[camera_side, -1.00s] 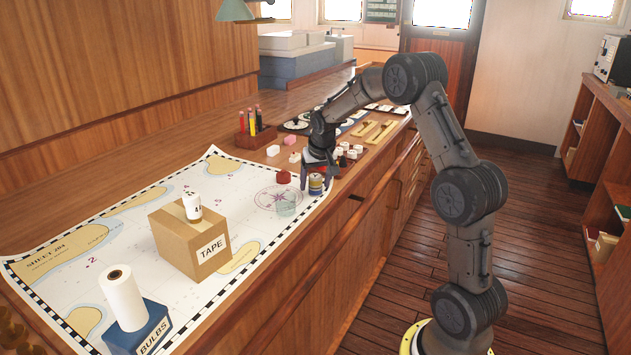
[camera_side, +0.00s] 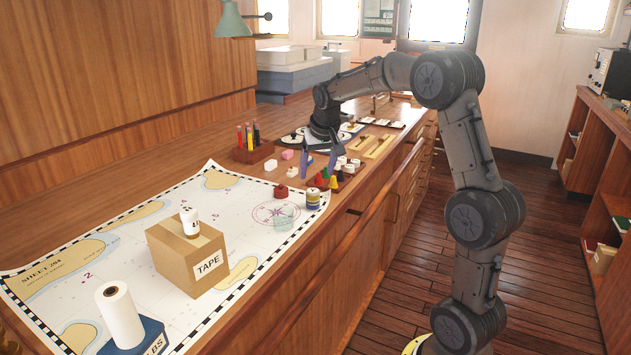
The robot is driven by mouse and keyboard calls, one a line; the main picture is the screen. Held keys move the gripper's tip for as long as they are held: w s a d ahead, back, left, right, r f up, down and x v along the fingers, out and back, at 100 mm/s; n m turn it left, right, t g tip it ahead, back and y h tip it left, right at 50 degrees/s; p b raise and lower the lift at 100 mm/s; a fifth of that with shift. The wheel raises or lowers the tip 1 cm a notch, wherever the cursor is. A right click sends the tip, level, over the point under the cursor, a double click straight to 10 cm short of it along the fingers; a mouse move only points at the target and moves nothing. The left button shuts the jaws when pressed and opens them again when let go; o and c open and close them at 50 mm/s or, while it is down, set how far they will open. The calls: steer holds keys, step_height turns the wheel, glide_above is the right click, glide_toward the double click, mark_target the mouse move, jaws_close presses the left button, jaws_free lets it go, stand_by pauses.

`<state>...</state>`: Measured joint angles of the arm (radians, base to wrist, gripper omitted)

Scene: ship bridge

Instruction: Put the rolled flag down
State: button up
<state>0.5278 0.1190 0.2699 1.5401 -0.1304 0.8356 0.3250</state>
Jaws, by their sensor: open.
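What looks like the rolled flag (camera_side: 313,198), a small upright roll banded in dark blue and yellow, stands at the right edge of the chart (camera_side: 120,270). My gripper (camera_side: 318,174) is open and empty, above and a little behind the roll. Its fingers point down and do not touch the roll.
A red round piece (camera_side: 281,192) stands left of the roll, and a clear cup (camera_side: 284,221) in front. A cardboard TAPE box (camera_side: 185,262) bears a white jar (camera_side: 190,222). A white roll (camera_side: 120,316) stands on a blue box. White pieces lie behind.

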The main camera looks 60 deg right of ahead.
steer(key=s+a+r+n+t+y, duration=0.1)
steer(key=s+a+r+n, duration=0.2)
steer(key=a, duration=0.4)
steer(key=s+a+r+n, duration=0.1)
steer(key=s+a+r, duration=0.2)
steer(key=s+a, duration=0.35)
steer(key=s+a+f+n+y, duration=0.1)
steer(key=s+a+f+n, duration=0.1)
steer(key=s+a, duration=0.4)
steer(key=s+a+f+n+t+y, duration=0.1)
steer(key=s+a+f+n, duration=0.2)
steer(key=s+a, duration=0.3)
steer(key=s, duration=0.2)
steer(key=shift+s+a+f, duration=0.15)
steer(key=shift+s+a, duration=0.15)
steer(key=shift+s, duration=0.05)
